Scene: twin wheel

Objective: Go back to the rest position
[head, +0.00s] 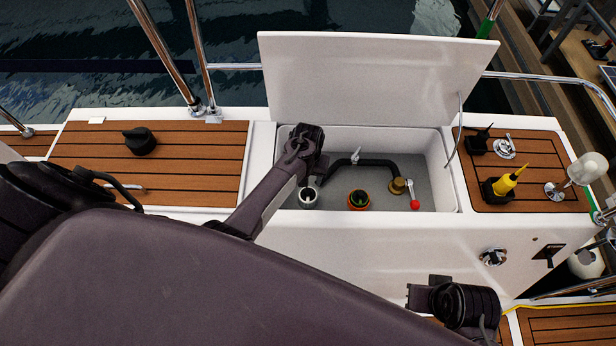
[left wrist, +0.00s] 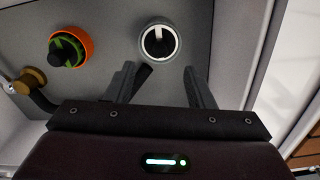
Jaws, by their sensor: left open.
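My right gripper cannot be made out.
The locker's raised lid (head: 375,80) stands behind my arm. The locker also holds a black hose (head: 375,163), a brass fitting (head: 398,186) and a red-handled valve (head: 414,203). A black winch (head: 140,141) is on the left one.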

